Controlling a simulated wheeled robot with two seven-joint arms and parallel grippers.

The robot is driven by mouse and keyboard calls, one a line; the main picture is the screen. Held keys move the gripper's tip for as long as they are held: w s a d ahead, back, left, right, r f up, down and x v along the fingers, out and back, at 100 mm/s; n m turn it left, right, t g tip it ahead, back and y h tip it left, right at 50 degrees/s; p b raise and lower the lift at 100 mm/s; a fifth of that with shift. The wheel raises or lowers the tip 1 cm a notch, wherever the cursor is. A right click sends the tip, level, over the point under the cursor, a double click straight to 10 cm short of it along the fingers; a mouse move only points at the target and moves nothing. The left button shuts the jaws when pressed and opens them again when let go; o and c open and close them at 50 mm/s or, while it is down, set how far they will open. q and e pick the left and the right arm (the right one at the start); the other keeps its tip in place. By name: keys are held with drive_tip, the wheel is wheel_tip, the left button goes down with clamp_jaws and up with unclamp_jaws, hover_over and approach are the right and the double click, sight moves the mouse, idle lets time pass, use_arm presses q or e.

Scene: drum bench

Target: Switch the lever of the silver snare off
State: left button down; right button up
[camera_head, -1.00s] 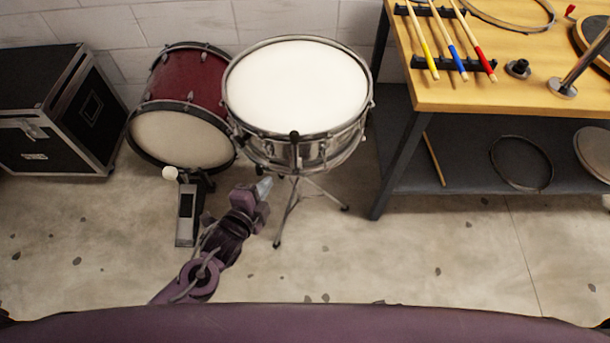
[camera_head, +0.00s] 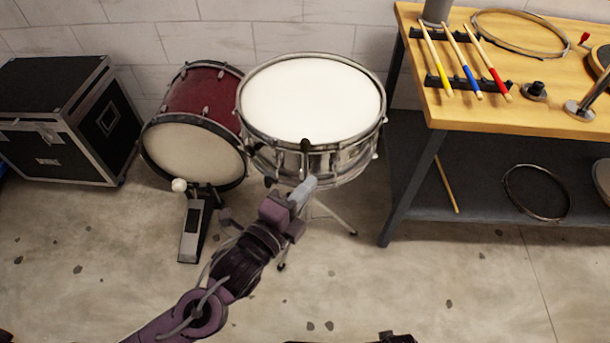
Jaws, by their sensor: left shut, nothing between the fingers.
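The silver snare (camera_head: 345,164) stands on its tripod in the middle of the head view, white head up. Its lever (camera_head: 305,149) is on the near side of the shell, with a dark knob standing at about rim height. My left gripper (camera_head: 307,186) comes in from the lower left. It is shut and empty, with its pale fingertips just below the lever, close to the shell. I cannot tell whether they touch it. The fingers hide part of the lower shell and stand. My right gripper is not in view.
A red bass drum (camera_head: 199,97) with a pedal (camera_head: 195,228) stands left of the snare. A black case (camera_head: 62,122) is at far left. A wooden workbench (camera_head: 500,119) with drumsticks (camera_head: 464,66) is at right.

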sight(305, 164)
use_arm(q)
drive_tip(key=x, duration=0.9)
drive_tip(key=a, duration=0.4)
drive_tip(key=shift+w+a, duration=0.1)
drive_tip(key=shift+w, duration=0.15)
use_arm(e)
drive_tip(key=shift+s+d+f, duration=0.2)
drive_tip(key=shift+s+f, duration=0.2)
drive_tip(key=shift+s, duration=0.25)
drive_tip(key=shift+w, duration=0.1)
